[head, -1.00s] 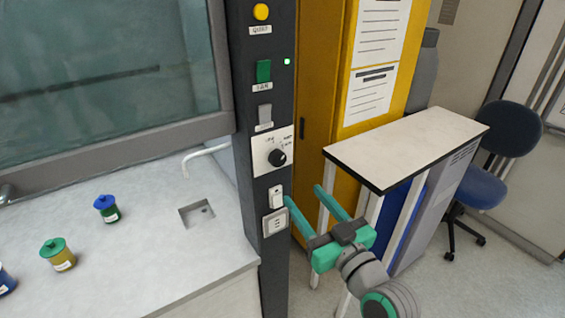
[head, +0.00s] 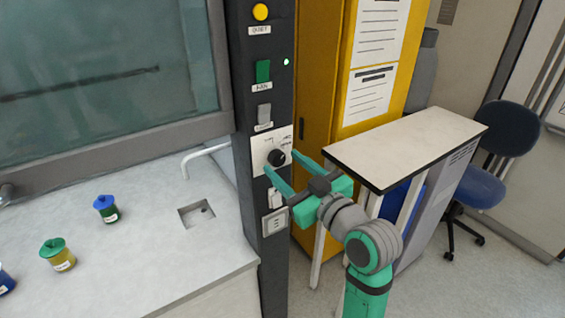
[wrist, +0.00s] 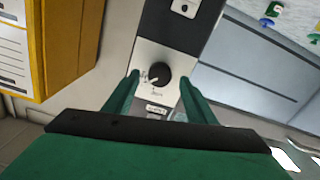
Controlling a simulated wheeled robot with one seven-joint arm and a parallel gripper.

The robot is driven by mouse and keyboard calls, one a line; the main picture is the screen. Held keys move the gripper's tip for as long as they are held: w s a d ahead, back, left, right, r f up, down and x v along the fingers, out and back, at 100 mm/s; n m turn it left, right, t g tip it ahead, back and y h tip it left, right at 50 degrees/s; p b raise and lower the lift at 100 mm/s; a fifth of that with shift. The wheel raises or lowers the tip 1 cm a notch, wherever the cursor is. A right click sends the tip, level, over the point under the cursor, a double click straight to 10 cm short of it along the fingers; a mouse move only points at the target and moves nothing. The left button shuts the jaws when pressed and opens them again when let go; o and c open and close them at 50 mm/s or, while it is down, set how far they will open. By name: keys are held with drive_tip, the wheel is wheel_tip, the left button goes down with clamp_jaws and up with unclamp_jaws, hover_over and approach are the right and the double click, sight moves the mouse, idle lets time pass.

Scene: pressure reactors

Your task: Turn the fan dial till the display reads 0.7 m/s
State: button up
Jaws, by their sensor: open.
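The fan dial, a round black knob (head: 276,157), sits on a white plate (head: 259,150) on the dark post beside the fume hood. It also shows in the wrist view (wrist: 160,74), with small markings around it too blurred to read. My green gripper (head: 281,161) is open in front of the plate. In the wrist view its two fingertips (wrist: 159,78) lie on either side of the knob in the picture. I cannot tell whether they reach around it or stop short of it. I see no readable air-speed display in either view.
Above the dial on the post are a grey switch (head: 264,114), a green switch (head: 263,71) with a lit green lamp, and a yellow button (head: 260,12). A socket (head: 275,222) sits below. A small table (head: 405,145) and yellow cabinet (head: 318,100) stand close on the right.

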drive_tip(key=shift+x, duration=1.1)
drive_tip(key=c, duration=1)
drive_tip(key=shift+c, duration=0.2)
drive_tip(key=shift+m, duration=0.3)
drive_tip(key=m, duration=0.8)
drive_tip(key=shift+d, duration=0.1)
drive_tip(key=shift+m, duration=0.4)
